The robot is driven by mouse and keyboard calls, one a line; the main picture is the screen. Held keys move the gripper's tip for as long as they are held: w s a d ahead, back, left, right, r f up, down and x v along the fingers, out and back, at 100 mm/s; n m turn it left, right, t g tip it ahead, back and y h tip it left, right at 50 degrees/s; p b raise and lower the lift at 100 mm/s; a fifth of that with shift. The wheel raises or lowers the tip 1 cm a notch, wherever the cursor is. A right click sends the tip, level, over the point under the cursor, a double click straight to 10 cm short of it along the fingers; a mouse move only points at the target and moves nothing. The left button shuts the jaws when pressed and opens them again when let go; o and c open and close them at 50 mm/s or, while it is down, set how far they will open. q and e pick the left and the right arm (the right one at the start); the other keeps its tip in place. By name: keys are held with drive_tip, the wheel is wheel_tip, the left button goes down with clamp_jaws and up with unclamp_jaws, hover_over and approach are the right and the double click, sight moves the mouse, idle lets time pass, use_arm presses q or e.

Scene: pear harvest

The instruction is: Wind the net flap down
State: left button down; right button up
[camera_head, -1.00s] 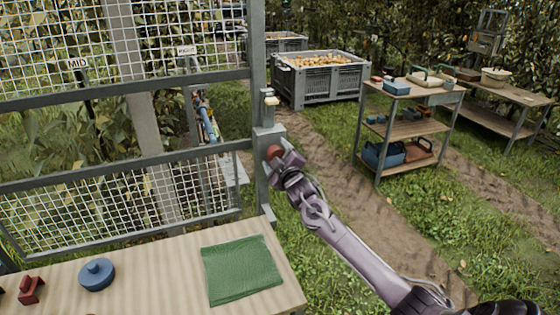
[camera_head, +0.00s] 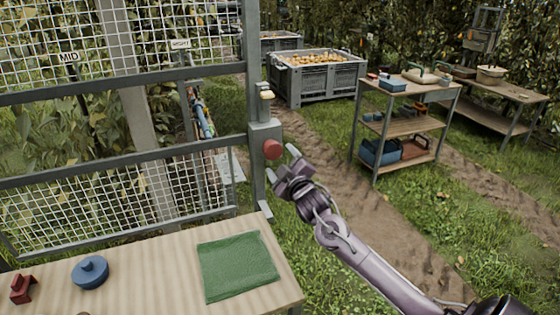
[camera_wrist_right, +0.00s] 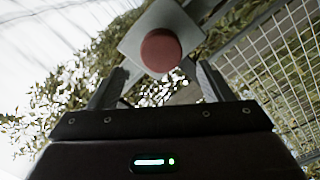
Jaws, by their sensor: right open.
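A red round knob (camera_head: 273,149) sits on a grey box (camera_head: 262,133) on the frame's right post. It also shows in the right wrist view (camera_wrist_right: 160,50), just beyond the fingers. My right gripper (camera_head: 281,165) is open and empty, just below and right of the knob, apart from it. In the right wrist view its two fingers (camera_wrist_right: 158,82) stand wide apart with nothing between them. The net flap (camera_head: 120,200) is a wire-mesh panel in a grey frame, hanging tilted at the lower left, with an open gap above it. My left gripper is not in view.
A wooden table (camera_head: 150,270) in front holds a green cloth (camera_head: 236,266), a blue round object (camera_head: 90,271) and a red object (camera_head: 23,288). A shelf cart (camera_head: 405,125) and a grey crate of pears (camera_head: 318,80) stand behind.

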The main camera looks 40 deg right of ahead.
sight(275, 152)
drive_tip(key=shift+w+d+m+y+p, duration=0.15)
drive_tip(key=shift+w+d+m, duration=0.15)
drive_tip(key=shift+w+m, duration=1.05)
drive_tip(key=shift+w+d+m+y+p, duration=0.15)
drive_tip(key=shift+w+d+m, duration=0.15)
drive_tip(key=shift+w+m, duration=1.05)
drive_tip(key=shift+w+d+m+y+p, duration=0.25)
drive_tip(key=shift+w+m, duration=0.6)
drive_tip(key=shift+m, duration=0.95)
drive_tip(key=shift+c, duration=0.2)
drive_tip(key=c, duration=0.9)
